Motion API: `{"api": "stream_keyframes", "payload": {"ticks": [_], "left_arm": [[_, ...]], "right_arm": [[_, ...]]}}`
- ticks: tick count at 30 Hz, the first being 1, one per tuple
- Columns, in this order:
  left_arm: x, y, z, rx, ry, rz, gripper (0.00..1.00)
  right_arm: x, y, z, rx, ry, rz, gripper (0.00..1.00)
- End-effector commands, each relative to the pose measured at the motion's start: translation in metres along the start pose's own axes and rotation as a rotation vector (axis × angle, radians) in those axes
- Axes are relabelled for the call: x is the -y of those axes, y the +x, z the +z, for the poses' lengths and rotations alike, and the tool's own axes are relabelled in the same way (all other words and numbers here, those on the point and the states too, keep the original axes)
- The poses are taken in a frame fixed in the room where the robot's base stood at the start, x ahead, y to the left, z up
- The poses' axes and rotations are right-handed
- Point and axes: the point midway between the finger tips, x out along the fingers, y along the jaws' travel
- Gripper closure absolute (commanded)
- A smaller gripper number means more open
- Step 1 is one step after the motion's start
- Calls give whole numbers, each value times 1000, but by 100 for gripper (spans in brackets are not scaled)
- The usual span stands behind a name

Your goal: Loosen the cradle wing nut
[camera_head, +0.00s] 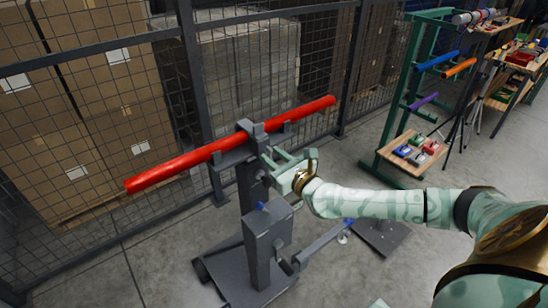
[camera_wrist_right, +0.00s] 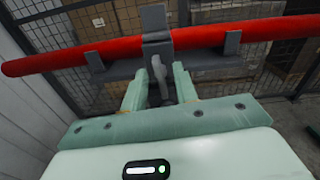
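A long red tube (camera_head: 215,150) lies in a grey cradle (camera_head: 236,154) on top of a dark grey stand. A grey clamp strap (camera_wrist_right: 156,32) crosses the tube in the right wrist view. Below it, the small grey wing nut (camera_wrist_right: 159,72) faces my right gripper (camera_wrist_right: 157,80). The pale green fingers stand on either side of the nut, with visible gaps, so the gripper is open around it. In the head view my right gripper (camera_head: 272,159) reaches the cradle from the right, and the nut cannot be made out there. My left gripper is not in view.
A dark mesh fence (camera_head: 190,75) stands close behind the tube, with stacked boxes (camera_head: 75,125) beyond. A grey stand base (camera_head: 262,240) with a blue knob is below. A green rack (camera_head: 400,110) holding colored tubes stands at right. Some floor between is clear.

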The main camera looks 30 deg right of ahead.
Motion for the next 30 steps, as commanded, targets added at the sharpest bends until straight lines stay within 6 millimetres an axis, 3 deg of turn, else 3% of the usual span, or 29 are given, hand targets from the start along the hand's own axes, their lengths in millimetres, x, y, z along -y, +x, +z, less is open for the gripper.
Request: {"api": "stream_keyframes", "payload": {"ticks": [8, 11, 12, 23, 30], "left_arm": [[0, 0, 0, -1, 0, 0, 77], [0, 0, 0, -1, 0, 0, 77], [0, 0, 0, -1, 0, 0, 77], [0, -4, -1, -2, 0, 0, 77], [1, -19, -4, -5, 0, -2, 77]], "right_arm": [[0, 2, 0, 0, -1, 0, 71], [0, 1, 0, 0, -1, -1, 99], [0, 1, 0, 0, -1, -1, 100], [0, 1, 2, 1, -35, -1, 100], [-1, 1, 3, 0, -167, -1, 100]]}}
